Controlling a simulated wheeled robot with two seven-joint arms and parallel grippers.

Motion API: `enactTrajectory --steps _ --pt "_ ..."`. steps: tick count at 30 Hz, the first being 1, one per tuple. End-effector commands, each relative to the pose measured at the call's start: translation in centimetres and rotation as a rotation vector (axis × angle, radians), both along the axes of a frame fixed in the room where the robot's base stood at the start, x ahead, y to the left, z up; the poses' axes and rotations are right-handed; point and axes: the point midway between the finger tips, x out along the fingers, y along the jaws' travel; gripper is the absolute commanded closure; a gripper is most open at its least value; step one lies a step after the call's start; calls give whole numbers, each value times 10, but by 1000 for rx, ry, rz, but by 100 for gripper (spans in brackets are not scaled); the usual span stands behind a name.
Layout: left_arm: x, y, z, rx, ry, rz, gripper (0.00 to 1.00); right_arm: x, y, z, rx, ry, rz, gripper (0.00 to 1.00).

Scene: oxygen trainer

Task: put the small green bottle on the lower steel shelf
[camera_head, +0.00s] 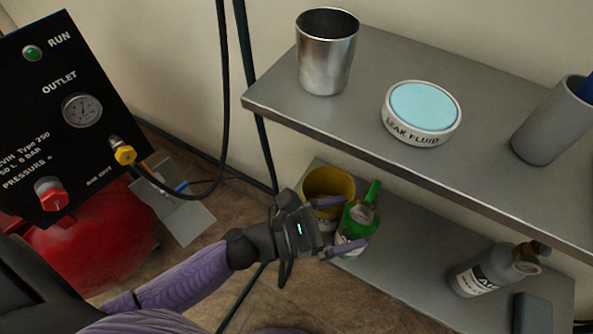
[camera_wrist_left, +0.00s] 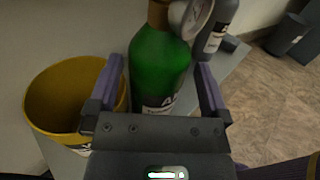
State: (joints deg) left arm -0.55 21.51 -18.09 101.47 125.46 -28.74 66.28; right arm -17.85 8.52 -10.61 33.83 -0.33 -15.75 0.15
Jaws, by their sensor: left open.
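The small green bottle (camera_head: 357,222) stands on the lower steel shelf (camera_head: 405,250), beside a yellow cup. It has a pale label and a gauge at its neck. In the left wrist view the bottle (camera_wrist_left: 160,70) stands between the two fingers of my left gripper (camera_wrist_left: 160,92). In the head view my left gripper (camera_head: 326,228) is open, with its fingers on either side of the bottle. I cannot tell whether a finger touches it. My right gripper is not in view.
The yellow cup (camera_head: 328,184) is close to the gripper. A grey bottle (camera_head: 485,272) stands farther right on the lower shelf. The upper shelf (camera_head: 290,105) overhangs, holding a steel cup (camera_head: 326,60), a leak fluid tin (camera_head: 421,112) and a grey holder (camera_head: 548,125). A black hose (camera_head: 224,100) hangs left.

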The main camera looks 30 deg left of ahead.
Motion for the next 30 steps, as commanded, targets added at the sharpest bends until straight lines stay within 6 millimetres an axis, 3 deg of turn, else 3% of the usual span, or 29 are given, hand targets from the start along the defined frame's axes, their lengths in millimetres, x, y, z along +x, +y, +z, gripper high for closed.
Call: enactTrajectory --steps 6,12,30 --pt "-37 40 3 1 2 1 0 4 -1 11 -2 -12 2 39" --pt "-57 63 2 1 0 1 0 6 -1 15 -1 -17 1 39" --pt "-60 66 1 -1 -1 -1 0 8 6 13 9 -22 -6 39"
